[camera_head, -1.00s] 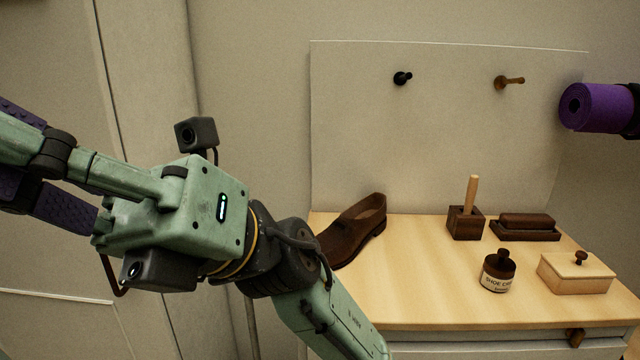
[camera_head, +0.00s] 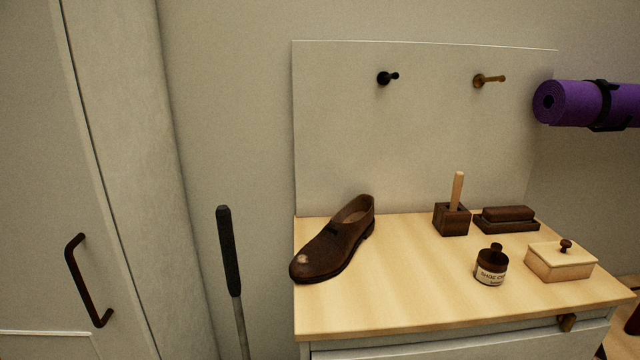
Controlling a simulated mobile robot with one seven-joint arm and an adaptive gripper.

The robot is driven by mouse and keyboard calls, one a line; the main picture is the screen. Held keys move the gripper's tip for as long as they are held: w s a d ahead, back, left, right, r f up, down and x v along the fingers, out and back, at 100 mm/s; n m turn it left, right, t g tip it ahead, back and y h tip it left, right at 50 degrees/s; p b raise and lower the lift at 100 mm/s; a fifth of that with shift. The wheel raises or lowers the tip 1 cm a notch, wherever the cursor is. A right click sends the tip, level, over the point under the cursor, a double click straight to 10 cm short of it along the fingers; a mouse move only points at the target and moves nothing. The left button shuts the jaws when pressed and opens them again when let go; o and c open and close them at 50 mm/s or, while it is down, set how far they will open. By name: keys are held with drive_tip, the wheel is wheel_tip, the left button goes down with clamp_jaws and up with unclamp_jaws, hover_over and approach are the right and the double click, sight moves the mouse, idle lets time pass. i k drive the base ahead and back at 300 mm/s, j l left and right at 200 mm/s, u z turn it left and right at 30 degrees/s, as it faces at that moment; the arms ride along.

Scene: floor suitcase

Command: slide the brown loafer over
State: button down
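The brown loafer (camera_head: 336,243) sits upright on the left end of the light wooden cabinet top (camera_head: 410,295). Its toe points to the front left and reaches the top's left edge. A pale scuffed spot shows on the toe. The whole shoe is visible, with nothing touching it. My gripper and arm are out of view.
On the top, right of the loafer, stand a dark wooden block with a peg (camera_head: 452,216), a brush on a tray (camera_head: 507,219), a shoe cream jar (camera_head: 491,267) and a lidded box (camera_head: 561,261). A dark-gripped pole (camera_head: 229,250) stands left. The top's front middle is clear.

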sight(329, 253)
drive_tip(key=i+l+u, duration=0.15)
drive_tip(key=l+u, duration=0.15)
drive_tip(key=i+l+u, duration=0.1)
drive_tip(key=l+u, duration=0.2)
drive_tip(key=l, duration=0.15)
drive_tip(key=i+l, duration=0.45)
drive_tip(key=i, duration=0.15)
